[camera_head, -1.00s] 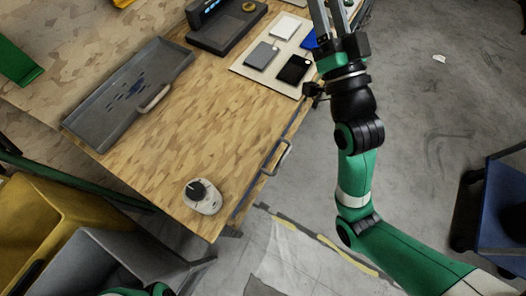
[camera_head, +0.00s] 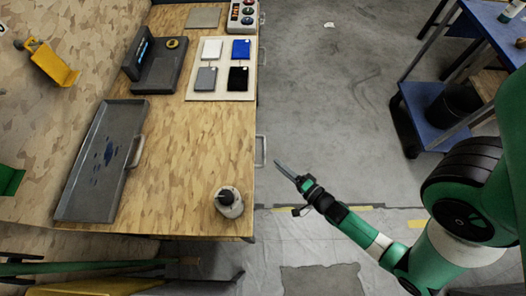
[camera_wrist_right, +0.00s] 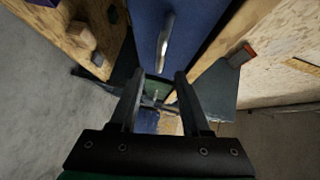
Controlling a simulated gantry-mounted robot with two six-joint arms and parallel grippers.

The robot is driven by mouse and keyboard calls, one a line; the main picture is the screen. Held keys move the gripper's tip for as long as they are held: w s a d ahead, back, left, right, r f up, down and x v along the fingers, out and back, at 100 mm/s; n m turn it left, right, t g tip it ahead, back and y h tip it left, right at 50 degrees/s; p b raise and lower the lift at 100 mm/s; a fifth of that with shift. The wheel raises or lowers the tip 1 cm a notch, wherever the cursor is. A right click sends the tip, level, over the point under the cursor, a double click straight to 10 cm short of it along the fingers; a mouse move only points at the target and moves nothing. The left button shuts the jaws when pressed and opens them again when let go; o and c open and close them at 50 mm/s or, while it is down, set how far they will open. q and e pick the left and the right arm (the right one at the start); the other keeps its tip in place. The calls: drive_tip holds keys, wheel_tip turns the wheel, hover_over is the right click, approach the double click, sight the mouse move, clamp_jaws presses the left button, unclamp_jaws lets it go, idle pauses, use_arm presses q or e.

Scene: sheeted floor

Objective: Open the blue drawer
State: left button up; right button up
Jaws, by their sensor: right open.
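In the right wrist view a blue drawer front (camera_wrist_right: 205,22) fills the top middle, with a pale metal bar handle (camera_wrist_right: 165,43) on it. My right gripper (camera_wrist_right: 159,76) is open, its two fingers apart, with the handle just beyond the fingertips. No contact shows, and nothing is between the fingers. In the head view my right gripper (camera_head: 281,166) is beside the workbench's right edge, a little right of a metal handle (camera_head: 261,150) sticking out there. The drawer front is hidden below the bench top in that view. My left gripper is not in view.
A blue cart (camera_head: 425,110) stands at the right. The floor between is clear.

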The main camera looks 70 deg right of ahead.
sight(264, 152)
drive_tip(key=b+x, duration=0.2)
drive_tip(key=x, duration=0.6)
drive_tip(key=shift+w+d, duration=0.15)
drive_tip(key=shift+w, duration=0.2)
drive_tip(key=shift+c, duration=0.3)
clamp_jaws()
idle(0.6)
